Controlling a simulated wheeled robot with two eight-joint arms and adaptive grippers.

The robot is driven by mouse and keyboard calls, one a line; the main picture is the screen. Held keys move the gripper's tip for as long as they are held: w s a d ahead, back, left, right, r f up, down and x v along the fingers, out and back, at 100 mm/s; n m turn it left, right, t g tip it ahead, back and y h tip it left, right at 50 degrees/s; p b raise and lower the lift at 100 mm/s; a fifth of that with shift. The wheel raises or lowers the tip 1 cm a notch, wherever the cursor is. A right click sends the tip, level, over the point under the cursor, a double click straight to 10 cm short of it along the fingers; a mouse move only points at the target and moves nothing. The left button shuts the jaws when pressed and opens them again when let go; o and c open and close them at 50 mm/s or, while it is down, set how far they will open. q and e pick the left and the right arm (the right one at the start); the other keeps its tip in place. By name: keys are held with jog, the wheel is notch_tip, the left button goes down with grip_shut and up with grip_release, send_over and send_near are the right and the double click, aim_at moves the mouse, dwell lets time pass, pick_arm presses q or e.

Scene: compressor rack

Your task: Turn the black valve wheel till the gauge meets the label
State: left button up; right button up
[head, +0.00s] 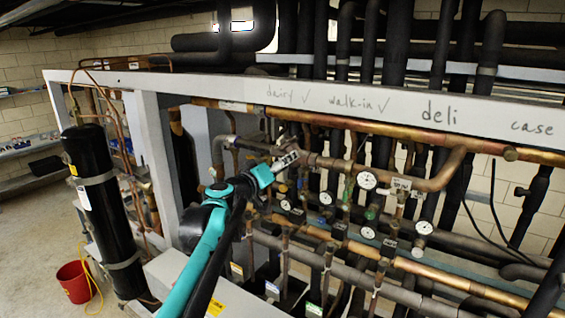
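My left arm reaches up from the bottom, left of centre, and its gripper (289,159) is at the copper and grey pipework under the white beam. The gripper's fingers are small and blend with the pipes, so I cannot tell if they are open or touching anything. I cannot clearly pick out the black valve wheel. Several white-faced gauges show: one right of the gripper (367,180), one lower (327,198), and others further down (368,233) and right (424,227). Their readings are too small to read. My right gripper is out of view.
The white beam (400,100) carries handwriting: "dairy" and "walk-in" with ticks, "deli", "case". Dense copper and black pipes fill the rack. A black cylinder (100,200) stands at left, with a red bucket (75,281) on the floor. Free floor (30,240) shows at far left.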

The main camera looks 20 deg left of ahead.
pick_arm(q)
jog(key=shift+s, duration=0.1)
jog(key=c, duration=1.2)
jog(key=n, duration=0.3)
jog(key=shift+n, duration=0.4)
jog(key=shift+c, duration=0.3)
jog(key=n, duration=0.3)
jog(key=shift+n+b, duration=0.3)
jog(key=shift+b, duration=0.1)
jog(key=n, duration=0.3)
jog(key=shift+n, duration=2.1)
